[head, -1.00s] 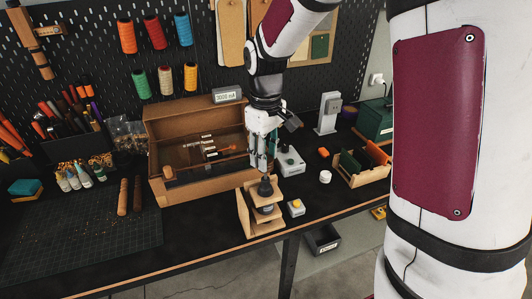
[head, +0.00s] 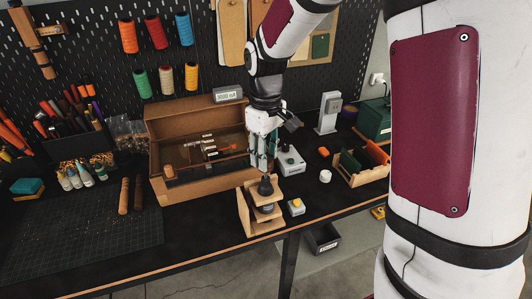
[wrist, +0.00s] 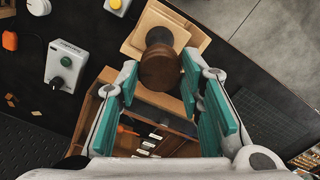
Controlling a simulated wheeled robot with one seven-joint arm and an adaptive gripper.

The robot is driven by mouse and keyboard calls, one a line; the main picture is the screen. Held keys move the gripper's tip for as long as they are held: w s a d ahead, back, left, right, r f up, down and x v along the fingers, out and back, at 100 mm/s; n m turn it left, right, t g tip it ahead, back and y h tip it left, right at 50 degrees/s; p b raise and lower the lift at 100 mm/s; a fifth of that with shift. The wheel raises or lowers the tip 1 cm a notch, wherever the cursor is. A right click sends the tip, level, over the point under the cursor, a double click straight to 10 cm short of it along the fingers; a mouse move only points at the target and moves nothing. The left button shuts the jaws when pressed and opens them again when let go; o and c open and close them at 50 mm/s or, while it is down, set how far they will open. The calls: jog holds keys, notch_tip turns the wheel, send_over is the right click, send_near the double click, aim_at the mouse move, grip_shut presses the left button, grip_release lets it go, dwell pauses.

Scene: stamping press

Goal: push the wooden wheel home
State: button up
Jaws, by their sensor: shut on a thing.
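A round brown wooden wheel (wrist: 160,68) sits between the teal finger pads of my gripper (wrist: 158,76) in the wrist view, with both fingertips against its sides. My gripper (head: 260,168) points down in the head view, in front of the right end of the wooden box and just above and behind the small wooden press stand (head: 247,213). The wheel cannot be made out in the head view. The stand's black knob (head: 265,187) faces up, and it shows just beyond the wheel in the wrist view (wrist: 158,36).
The open wooden box (head: 165,122) stands behind, with a dark strip (head: 205,168) along its front. A grey box with a green button (head: 290,160) and one with a yellow button (head: 296,207) are right of my gripper. The cutting mat (head: 80,240) lies left.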

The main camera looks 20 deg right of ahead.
jog(key=shift+f, duration=0.95)
jog(key=shift+f, duration=0.35)
jog(key=shift+f, duration=0.55)
jog(key=o, duration=1.3)
jog(key=shift+c, duration=0.2)
notch_tip(320, 180, up, 12)
jog(key=shift+f, duration=0.1)
